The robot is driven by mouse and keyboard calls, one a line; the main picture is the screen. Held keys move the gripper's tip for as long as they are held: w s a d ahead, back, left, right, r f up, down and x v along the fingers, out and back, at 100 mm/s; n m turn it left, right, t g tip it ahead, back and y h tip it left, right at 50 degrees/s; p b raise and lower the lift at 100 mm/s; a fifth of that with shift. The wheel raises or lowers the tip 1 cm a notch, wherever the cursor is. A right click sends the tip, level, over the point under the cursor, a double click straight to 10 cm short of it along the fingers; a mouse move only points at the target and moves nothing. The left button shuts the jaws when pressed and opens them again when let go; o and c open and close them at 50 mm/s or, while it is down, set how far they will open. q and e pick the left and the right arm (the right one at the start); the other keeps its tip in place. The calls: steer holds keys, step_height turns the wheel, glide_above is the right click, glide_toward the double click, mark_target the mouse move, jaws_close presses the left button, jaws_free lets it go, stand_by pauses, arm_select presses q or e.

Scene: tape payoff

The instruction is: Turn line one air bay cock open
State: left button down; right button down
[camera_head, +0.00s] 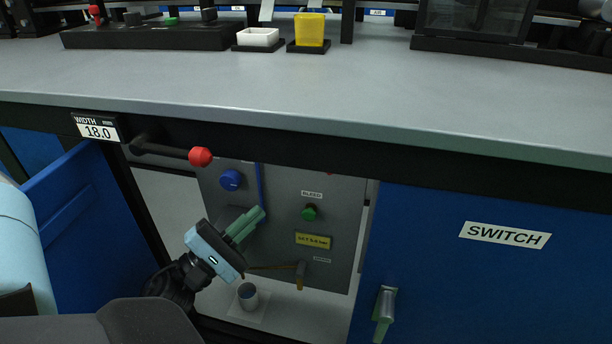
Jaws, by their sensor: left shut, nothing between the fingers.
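The open bay under the bench holds a grey panel (335,190). A blue round knob (231,180) sits at its upper left, with a thin upright blue bar (260,184) beside it. No label that I can read marks which of these is the air cock. My left gripper (258,214) is inside the bay opening, its green fingers together and empty. Its fingertips are below and right of the blue knob, near the lower end of the blue bar; contact cannot be told. My right gripper is not in view.
A green button (309,212), a yellow label (313,240) and a small cup (247,296) are in the bay. A red-tipped handle (200,157) juts out above. A blue door (85,225) stands open at left; the SWITCH door (490,270) is at right.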

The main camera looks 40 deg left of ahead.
arm_select(q)
steer(key=shift+m+h, duration=0.4)
steer(key=shift+m, duration=0.1)
steer(key=w+d+r, duration=0.1)
steer(key=w+r, duration=0.1)
steer(key=w, duration=0.1)
steer(key=w+d+r+p, duration=0.1)
steer(key=w+r, duration=0.1)
steer(key=w, duration=0.1)
steer(key=w+d+r+p, duration=0.1)
steer(key=w+d+r, duration=0.1)
steer(key=w, duration=0.2)
steer(key=shift+r, duration=0.4)
